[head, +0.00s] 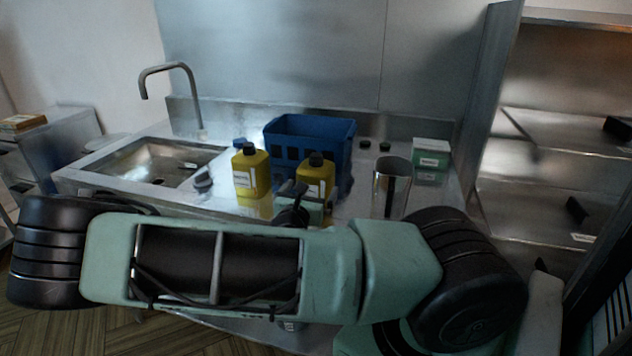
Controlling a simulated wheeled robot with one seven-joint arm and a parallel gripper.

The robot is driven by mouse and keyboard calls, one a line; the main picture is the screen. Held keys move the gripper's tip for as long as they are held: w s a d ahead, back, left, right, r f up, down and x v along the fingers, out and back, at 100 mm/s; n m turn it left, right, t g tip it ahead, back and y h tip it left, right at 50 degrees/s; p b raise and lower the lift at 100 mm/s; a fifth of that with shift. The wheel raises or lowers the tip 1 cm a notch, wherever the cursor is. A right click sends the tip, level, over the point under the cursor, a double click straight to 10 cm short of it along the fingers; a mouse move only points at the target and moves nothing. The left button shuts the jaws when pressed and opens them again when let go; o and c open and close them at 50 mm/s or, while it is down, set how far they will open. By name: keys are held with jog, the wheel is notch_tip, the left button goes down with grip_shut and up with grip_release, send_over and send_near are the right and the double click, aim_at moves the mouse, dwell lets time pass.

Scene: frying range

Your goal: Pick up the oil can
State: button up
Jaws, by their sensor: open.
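Two yellow cans with black caps and pale labels stand upright on the metal counter. The left can (250,173) shows almost whole. The right can (317,177) is partly hidden low down by my arm. I cannot tell from the picture which one is the oil can.
A blue crate (335,128) stands right behind the cans. A metal cylinder (392,187) and a green-and-white box (431,152) are to the right. A sink (150,165) with a tap (190,85) is at the left. A shelf rack (560,135) stands at the far right.

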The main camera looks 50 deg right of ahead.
aim_at(316, 154)
jog(key=shift+w+d, duration=0.25)
jog(key=shift+d, duration=0.4)
jog(key=x, duration=0.1)
jog(key=p+x, duration=0.1)
jog(key=x, duration=0.2)
jog(key=shift+w+r, duration=0.1)
jog(key=shift+r, duration=0.2)
jog(key=shift+w+d+f, duration=0.1)
jog(key=shift+w+d, duration=0.15)
jog(key=shift+d, duration=0.25)
jog(key=c, duration=1.1)
notch_tip(316, 154, up, 10)
jog(key=shift+r, duration=0.1)
